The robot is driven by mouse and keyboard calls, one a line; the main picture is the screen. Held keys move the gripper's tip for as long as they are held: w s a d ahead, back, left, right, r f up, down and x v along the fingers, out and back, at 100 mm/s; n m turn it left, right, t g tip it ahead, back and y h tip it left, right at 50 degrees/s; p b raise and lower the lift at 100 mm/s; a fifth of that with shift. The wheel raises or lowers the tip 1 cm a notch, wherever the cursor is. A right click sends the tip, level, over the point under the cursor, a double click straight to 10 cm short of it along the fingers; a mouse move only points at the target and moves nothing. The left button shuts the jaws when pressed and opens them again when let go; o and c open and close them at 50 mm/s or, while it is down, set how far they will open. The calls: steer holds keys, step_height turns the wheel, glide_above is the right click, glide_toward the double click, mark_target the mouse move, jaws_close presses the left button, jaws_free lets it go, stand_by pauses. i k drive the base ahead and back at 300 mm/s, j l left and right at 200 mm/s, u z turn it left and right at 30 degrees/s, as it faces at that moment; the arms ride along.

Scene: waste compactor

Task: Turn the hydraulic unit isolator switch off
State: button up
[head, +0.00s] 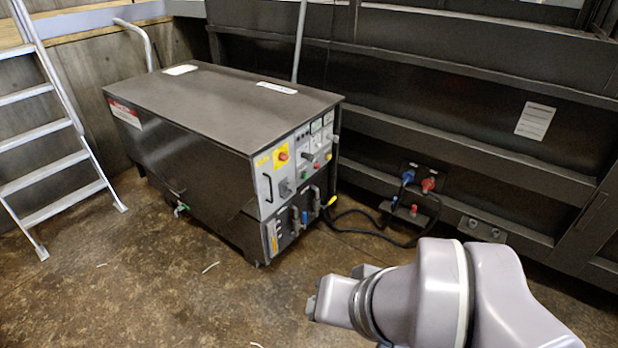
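The hydraulic unit is a dark metal cabinet (190,150) on the floor, left of centre. A light grey control panel (300,172) covers its right end. A red rotary switch on a yellow plate (281,155), which looks like the isolator, sits at the panel's upper left; its handle position is too small to read. A grey rotary knob (285,188) is below it. My arm is at the lower right, in front of and apart from the panel. Its grey end, seemingly my gripper (318,300), points left; I cannot make out its fingers' opening.
Pipes and valves (300,218) stick out below the panel. Black cables (365,228) run along the floor to blue and red connectors (418,180) on the dark compactor wall (450,120). A metal stepladder (45,140) stands at left. The brown floor (170,290) in front is mostly clear.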

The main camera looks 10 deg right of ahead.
mark_target(283, 156)
steer(key=i+j+z, duration=0.1)
steer(key=i, duration=0.4)
steer(key=i+j+z, duration=0.1)
steer(key=i, duration=0.45)
steer(key=i+j+z, duration=0.15)
steer(key=i+j, duration=0.15)
steer(key=i, duration=0.2)
steer(key=i+j+z, duration=0.1)
steer(key=i+j, duration=0.15)
steer(key=i, duration=0.25)
